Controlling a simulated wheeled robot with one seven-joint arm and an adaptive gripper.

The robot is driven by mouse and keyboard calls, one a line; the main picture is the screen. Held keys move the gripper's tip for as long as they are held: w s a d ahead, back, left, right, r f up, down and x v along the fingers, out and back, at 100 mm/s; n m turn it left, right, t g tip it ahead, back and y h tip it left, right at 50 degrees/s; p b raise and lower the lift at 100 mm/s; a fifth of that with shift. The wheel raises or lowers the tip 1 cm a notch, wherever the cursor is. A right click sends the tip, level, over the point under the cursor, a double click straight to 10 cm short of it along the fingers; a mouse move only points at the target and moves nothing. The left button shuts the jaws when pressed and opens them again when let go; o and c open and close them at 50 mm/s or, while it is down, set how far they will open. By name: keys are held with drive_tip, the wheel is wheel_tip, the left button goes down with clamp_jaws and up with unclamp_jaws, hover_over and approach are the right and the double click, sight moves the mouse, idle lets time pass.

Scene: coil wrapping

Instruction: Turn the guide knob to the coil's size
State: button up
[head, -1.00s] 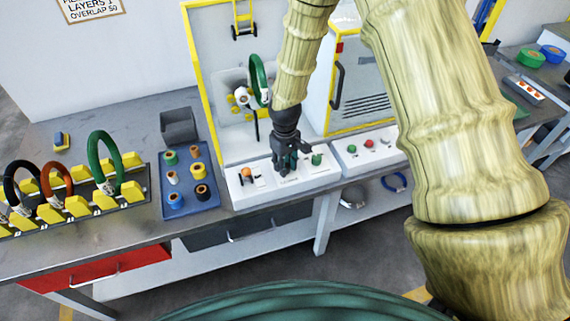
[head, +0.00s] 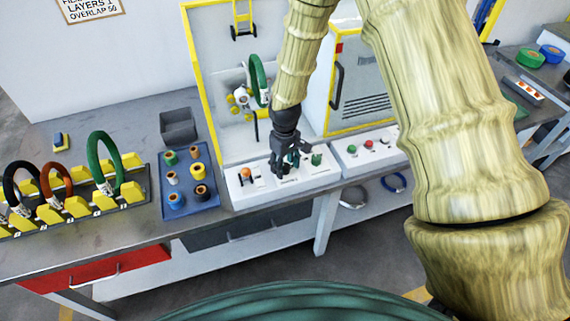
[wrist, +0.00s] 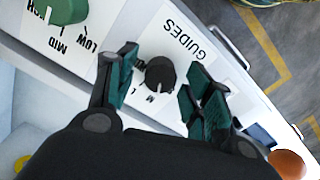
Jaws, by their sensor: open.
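The guide knob (wrist: 160,73) is a black round knob beside the word GUIDES on the white panel (wrist: 135,30) in the wrist view. Its pale pointer line faces the marked letters, of which an M is readable. My gripper (wrist: 165,85) is open, with its teal-padded fingers on either side of the knob and apart from it. In the head view my gripper (head: 283,170) reaches down to the panel and mostly hides the knob. A green coil (head: 258,80) hangs on the machine behind, with a white tag on it.
A green knob (wrist: 66,8) marked LOW and MID sits beside the guide knob, and an orange knob (wrist: 288,163) on its other side. A blue tray (head: 172,208) of small spools and a rack of coils (head: 108,165) stand to the left.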

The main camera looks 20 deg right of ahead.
sight(285, 165)
wheel_tip(285, 165, up, 12)
idle(0.7)
idle(0.4)
